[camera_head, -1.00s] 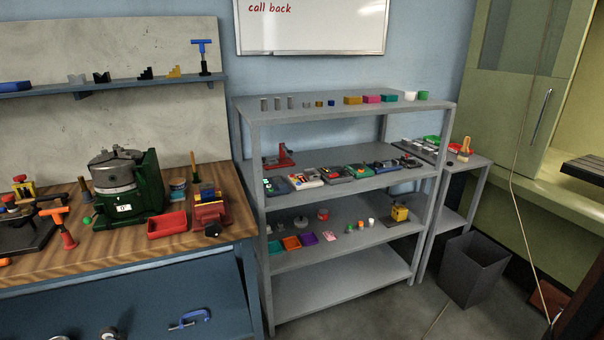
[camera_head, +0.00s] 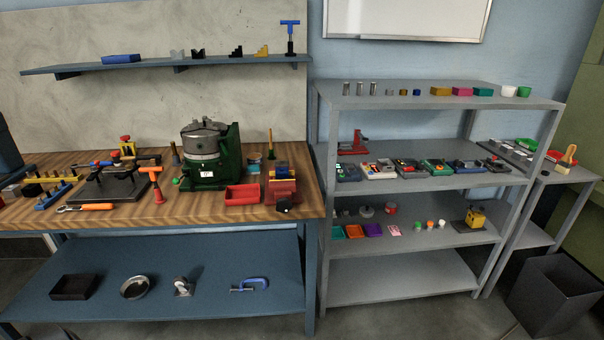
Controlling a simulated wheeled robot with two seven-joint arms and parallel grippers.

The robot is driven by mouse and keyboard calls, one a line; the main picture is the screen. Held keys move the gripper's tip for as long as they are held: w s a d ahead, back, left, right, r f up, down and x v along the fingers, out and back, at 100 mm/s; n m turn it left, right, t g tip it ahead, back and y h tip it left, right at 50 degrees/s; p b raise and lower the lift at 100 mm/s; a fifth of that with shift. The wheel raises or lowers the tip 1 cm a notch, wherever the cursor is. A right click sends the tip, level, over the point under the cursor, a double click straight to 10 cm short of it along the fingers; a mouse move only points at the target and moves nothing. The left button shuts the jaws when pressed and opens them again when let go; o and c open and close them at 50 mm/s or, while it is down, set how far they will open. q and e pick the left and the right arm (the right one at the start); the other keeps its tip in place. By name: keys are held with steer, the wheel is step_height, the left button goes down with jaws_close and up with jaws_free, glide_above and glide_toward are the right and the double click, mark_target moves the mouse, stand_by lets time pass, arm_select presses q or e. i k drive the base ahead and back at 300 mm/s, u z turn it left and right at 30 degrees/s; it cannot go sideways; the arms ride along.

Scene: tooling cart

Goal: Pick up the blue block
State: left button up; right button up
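Several blue things could be the blue block, and I cannot tell which one is meant. A small dark blue cube (camera_head: 416,92) sits on the top board of the grey shelving unit, in a row of small pieces. A dark blue piece (camera_head: 282,168) sits at the red vise on the wooden workbench. Neither of my grippers is in view.
The wooden workbench (camera_head: 215,208) carries a green machine (camera_head: 225,155), a red tray (camera_head: 242,194) and tools. The grey shelving unit (camera_head: 440,104) stands to its right. A dark bin (camera_head: 555,295) stands on the floor at the lower right.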

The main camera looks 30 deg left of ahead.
mark_target(281, 172)
steer(key=u, duration=0.1)
steer(key=i, duration=2.15)
steer(key=z, duration=1.2)
